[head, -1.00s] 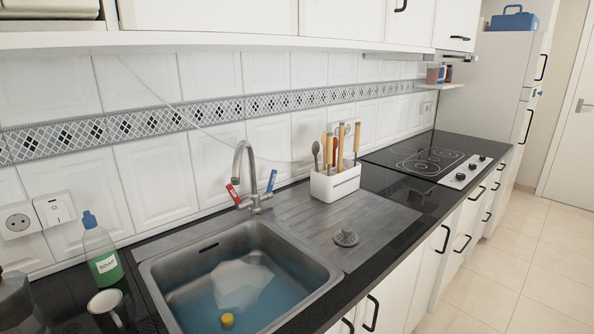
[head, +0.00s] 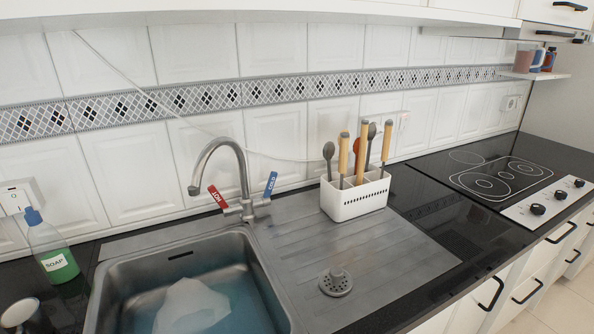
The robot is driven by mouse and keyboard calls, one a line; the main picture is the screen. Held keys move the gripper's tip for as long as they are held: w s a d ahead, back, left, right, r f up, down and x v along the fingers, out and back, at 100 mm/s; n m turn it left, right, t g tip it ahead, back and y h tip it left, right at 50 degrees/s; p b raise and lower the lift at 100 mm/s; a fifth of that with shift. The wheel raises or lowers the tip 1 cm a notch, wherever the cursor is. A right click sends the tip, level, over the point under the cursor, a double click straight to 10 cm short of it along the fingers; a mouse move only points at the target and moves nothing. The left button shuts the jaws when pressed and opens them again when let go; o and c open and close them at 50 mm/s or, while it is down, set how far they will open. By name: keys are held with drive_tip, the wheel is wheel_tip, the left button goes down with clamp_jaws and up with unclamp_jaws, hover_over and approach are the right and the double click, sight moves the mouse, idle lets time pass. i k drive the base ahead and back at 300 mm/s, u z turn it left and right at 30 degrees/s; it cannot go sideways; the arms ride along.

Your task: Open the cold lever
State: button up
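The cold lever (head: 270,184) is a blue handle marked COLD on the right side of the metal tap (head: 240,165), standing up at a slight tilt. The red hot lever (head: 217,196) is on the tap's left side, leaning to the left. No flow of water from the spout can be seen. The sink holds bluish water and a whitish, cloth-like shape (head: 190,308). My gripper is not in view.
A white utensil holder (head: 356,199) stands on the drainboard right of the tap. A strainer plug (head: 336,283) lies in front of it. A soap bottle (head: 52,248) and a metal object (head: 22,316) stand at left. A cooktop (head: 497,178) is at right; cabinets overhang the wall.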

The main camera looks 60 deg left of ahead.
sight(265, 199)
drive_tip(key=i, duration=1.25)
drive_tip(key=u, duration=2.9)
